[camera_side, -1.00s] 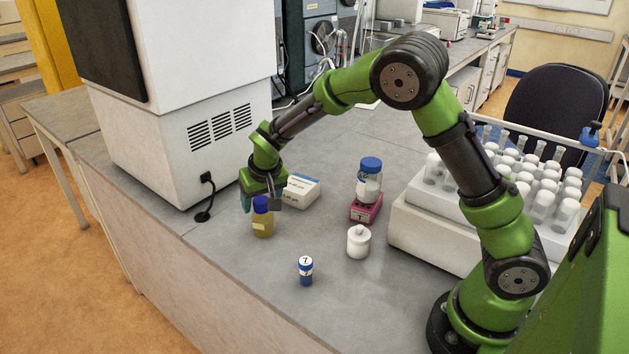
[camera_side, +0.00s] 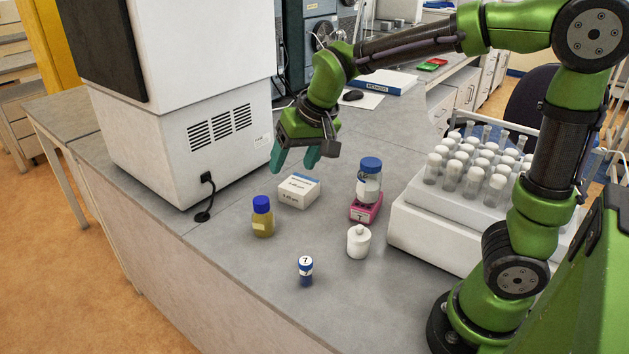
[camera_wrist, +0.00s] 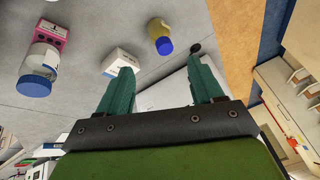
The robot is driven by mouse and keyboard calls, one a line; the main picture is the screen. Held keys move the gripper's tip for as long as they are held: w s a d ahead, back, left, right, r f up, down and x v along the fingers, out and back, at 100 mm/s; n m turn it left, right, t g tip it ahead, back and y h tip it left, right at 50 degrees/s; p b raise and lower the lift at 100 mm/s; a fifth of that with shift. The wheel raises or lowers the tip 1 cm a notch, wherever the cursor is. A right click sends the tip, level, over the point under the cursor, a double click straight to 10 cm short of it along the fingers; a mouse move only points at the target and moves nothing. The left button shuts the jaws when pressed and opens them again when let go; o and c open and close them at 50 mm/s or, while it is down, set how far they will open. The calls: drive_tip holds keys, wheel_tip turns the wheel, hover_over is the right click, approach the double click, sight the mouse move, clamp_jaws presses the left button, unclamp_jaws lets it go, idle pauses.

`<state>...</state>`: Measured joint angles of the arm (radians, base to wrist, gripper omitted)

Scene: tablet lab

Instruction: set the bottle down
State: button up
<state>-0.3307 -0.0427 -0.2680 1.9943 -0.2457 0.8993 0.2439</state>
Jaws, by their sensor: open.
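A bottle with yellow contents and a blue cap (camera_side: 263,222) stands upright on the grey bench, left of a small white box. The bottle also shows at the top of the wrist view (camera_wrist: 157,32). My gripper (camera_side: 294,164) is above the bench, up and to the right of the bottle, behind the white box in the side view. Its teal fingers are apart with nothing between them, also in the wrist view (camera_wrist: 162,68). Nothing touches the bottle except the bench under it.
The white box (camera_side: 298,192) lies near the bottle. A white lidded pot (camera_side: 358,242) and small blue vial (camera_side: 305,272) stand in front. A large white machine (camera_side: 205,140) is left; a tube rack (camera_side: 465,180) is right.

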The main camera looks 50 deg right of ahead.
drive_tip(key=s+a+r+t+y, duration=0.1)
drive_tip(key=s+r+t, duration=0.1)
drive_tip(key=s, duration=1.3)
drive_tip(key=shift+s+n+y, duration=0.3)
drive_tip(key=shift+s+n, duration=0.1)
